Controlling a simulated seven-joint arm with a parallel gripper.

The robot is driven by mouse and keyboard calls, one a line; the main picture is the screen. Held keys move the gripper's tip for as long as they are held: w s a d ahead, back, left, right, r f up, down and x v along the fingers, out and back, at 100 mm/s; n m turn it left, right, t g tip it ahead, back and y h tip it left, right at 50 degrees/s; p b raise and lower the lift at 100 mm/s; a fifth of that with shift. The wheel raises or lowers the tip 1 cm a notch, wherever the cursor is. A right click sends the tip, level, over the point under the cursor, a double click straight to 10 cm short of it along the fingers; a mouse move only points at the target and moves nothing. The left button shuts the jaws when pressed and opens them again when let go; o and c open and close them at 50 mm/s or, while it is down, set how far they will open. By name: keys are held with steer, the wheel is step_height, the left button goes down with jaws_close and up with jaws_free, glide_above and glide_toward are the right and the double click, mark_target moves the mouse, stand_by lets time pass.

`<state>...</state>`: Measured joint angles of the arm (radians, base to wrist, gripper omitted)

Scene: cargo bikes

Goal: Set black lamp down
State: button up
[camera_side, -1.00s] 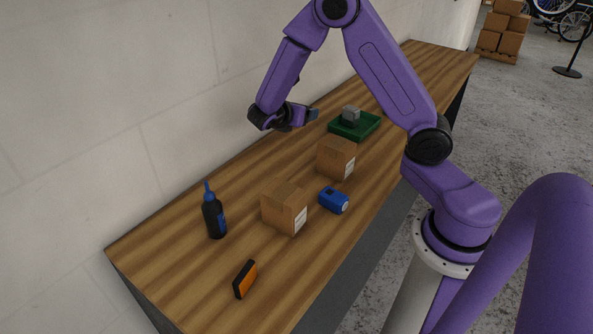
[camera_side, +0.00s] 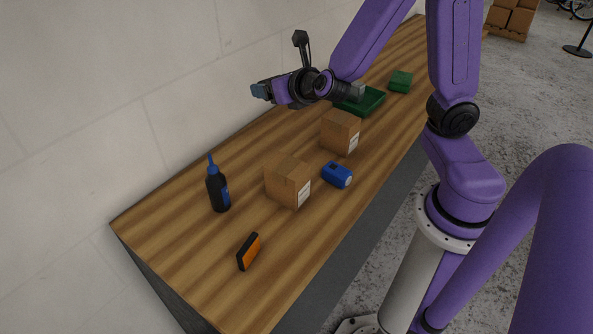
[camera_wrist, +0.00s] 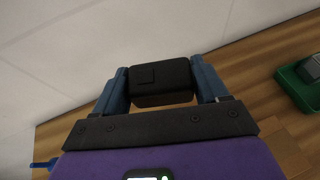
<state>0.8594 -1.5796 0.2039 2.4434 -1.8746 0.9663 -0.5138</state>
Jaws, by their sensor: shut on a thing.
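The black lamp (camera_wrist: 162,82) is a dark, boxy thing held between the two blue fingers of my gripper (camera_wrist: 164,88) in the wrist view. The fingers are shut on its sides. In the side view my gripper (camera_side: 259,91) is raised above the far left part of the bench, near the wall, pointing left. The lamp cannot be made out there, hidden by the fingers.
The wooden bench (camera_side: 190,255) holds a black bottle with blue tip (camera_side: 218,190), two cardboard boxes (camera_side: 288,182) (camera_side: 340,132), a blue lamp (camera_side: 337,174) and an orange-and-black thing (camera_side: 248,252). A green tray (camera_side: 372,103) and green box (camera_side: 400,81) stand farther back. The bench's near-left part has free room.

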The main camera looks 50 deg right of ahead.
stand_by(0.3)
steer(key=shift+w+d+m+h, duration=0.15)
steer(key=shift+w+m+h, duration=0.25)
steer(key=shift+w+m, duration=0.1)
steer(key=w+d+f+m+g+h, duration=0.1)
steer(key=w+d+m+g+h, duration=0.1)
steer(key=w+m+g+h, duration=0.3)
steer(key=m+g+h, duration=0.4)
steer(key=m+g, duration=0.3)
steer(key=m, duration=0.1)
glide_above(271, 155)
steer(key=w+d, duration=0.1)
steer(key=d, duration=0.1)
step_height(271, 155, down, 5)
steer(key=shift+s+a+f+m+g+y, duration=0.2)
steer(key=shift+s+a+f+m+g, duration=0.3)
steer(key=shift+a+f+m+g, duration=0.85)
steer(key=shift+s+f+m+g+y, duration=0.2)
steer(key=shift+s+f+m+g, duration=0.35)
steer(key=shift+f, duration=1.5)
steer(key=shift+s+a+f+m+g+y, duration=0.2)
steer(key=shift+s+a+f+m+g, duration=0.4)
steer(key=shift+f+g, duration=0.85)
steer(key=shift+w+a+f+t, duration=0.1)
steer(key=shift+f+t, duration=0.25)
steer(key=shift+f, duration=0.45)
steer(key=o, duration=1.1)
